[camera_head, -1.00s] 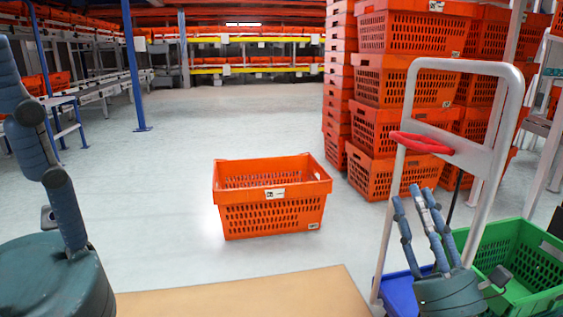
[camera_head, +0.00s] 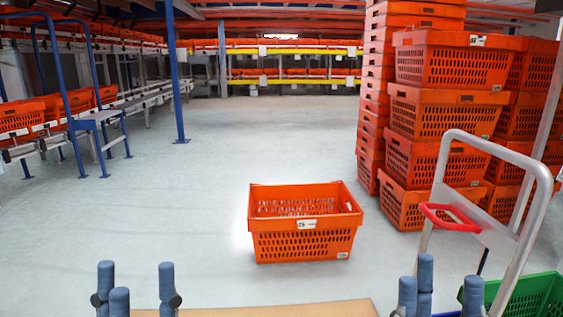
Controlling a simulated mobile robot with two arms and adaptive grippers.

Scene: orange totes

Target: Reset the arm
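My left gripper (camera_head: 137,289) shows at the bottom left, with only its blue-grey fingers in view. Its fingers point up and stand apart, with nothing between them. My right gripper (camera_head: 439,290) shows at the bottom right in front of the cart. Its fingers also point up and stand apart, with nothing seen between them. The palms of both grippers are below the picture's edge. An orange tote (camera_head: 303,243) stands alone on the floor beyond and between the grippers, and looks empty. Neither gripper touches it.
Tall stacks of orange totes (camera_head: 437,118) stand at the right. A metal hand cart (camera_head: 492,234) with a red grip is in front of them, beside a green crate (camera_head: 537,297). A tan board edge (camera_head: 300,309) lies at the bottom. Blue-framed conveyors line the left.

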